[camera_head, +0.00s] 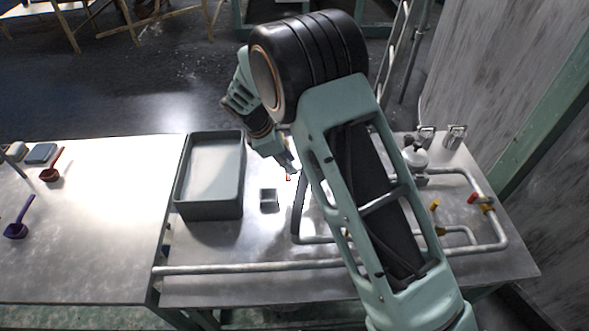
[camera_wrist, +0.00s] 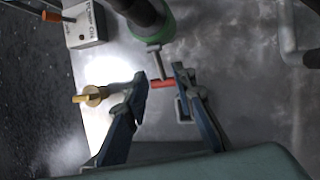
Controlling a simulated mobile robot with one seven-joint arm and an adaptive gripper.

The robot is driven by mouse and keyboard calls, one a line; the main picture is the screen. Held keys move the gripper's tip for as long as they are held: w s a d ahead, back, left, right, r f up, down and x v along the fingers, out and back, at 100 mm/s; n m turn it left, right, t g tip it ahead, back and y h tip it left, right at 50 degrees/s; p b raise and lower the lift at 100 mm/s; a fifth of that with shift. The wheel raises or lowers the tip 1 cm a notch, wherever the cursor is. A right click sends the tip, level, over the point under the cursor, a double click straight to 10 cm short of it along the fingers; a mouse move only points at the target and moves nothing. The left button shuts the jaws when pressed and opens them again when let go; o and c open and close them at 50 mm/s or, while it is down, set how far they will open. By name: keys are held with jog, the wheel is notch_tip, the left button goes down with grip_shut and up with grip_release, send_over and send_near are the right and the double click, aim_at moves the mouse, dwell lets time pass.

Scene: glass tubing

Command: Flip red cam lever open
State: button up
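The red cam lever (camera_wrist: 163,84) shows in the wrist view as a short red bar beside a grey stem below a dark pipe end with a green ring (camera_wrist: 155,30). My gripper (camera_wrist: 160,75) is open, with one finger on each side of the red bar. I cannot tell whether either finger touches it. In the head view my gripper (camera_head: 291,170) is low over the right table, and only a speck of red (camera_head: 288,177) shows at its tip. My own arm hides much of the area around it.
A grey bin (camera_head: 182,185) and a small dark open box (camera_head: 268,200) stand left of my gripper. Metal pipes (camera_head: 240,269) run along the table's front and right. The wrist view shows a yellow handle (camera_wrist: 85,98) and a pale box (camera_wrist: 86,25) with an orange lever (camera_wrist: 52,17).

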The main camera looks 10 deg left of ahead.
jog(key=x, duration=0.5)
jog(key=shift+r, duration=0.1)
grip_shut()
